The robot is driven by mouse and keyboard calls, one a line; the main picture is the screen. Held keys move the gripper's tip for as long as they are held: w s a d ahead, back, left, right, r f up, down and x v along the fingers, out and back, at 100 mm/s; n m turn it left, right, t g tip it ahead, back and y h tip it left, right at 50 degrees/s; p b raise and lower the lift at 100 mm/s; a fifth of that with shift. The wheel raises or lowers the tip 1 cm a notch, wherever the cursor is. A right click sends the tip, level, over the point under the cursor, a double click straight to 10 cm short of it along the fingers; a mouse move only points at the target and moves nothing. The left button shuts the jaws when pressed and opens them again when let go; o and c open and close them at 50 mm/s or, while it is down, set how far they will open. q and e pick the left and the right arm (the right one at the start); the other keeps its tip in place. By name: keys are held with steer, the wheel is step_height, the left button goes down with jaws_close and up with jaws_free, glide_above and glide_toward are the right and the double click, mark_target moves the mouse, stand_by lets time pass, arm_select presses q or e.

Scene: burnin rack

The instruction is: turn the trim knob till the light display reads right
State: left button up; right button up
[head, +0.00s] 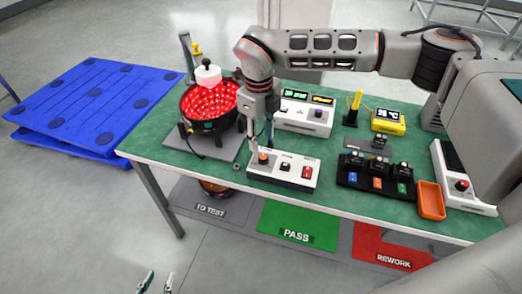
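A white control box (282,182) sits at the table's front edge, with an orange knob (263,158), a black control (285,167) and a red switch (307,172) on top. Behind it is a bench unit (303,118) with a green display (295,94), a yellow display (323,100) and a dark knob (318,113). The display readings are too small to read. My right gripper (262,146) points down just above the orange knob, its fingers apart; contact cannot be told. My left gripper (157,281) is open and empty low over the floor, only its fingertips in view.
A red-lit round bowl (210,100) stands left of my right gripper. A black rack (375,181), an orange tray (431,200) and a yellow meter (388,121) are to the right. Blue pallets (85,100) lie left. TO TEST, PASS and REWORK mats are on the floor.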

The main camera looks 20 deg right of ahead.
mark_target(262, 156)
steer(key=f, duration=0.7)
steer(key=shift+w+d+f, duration=0.1)
steer(key=shift+d+f, duration=0.1)
steer(key=shift+f, duration=0.15)
jaws_close()
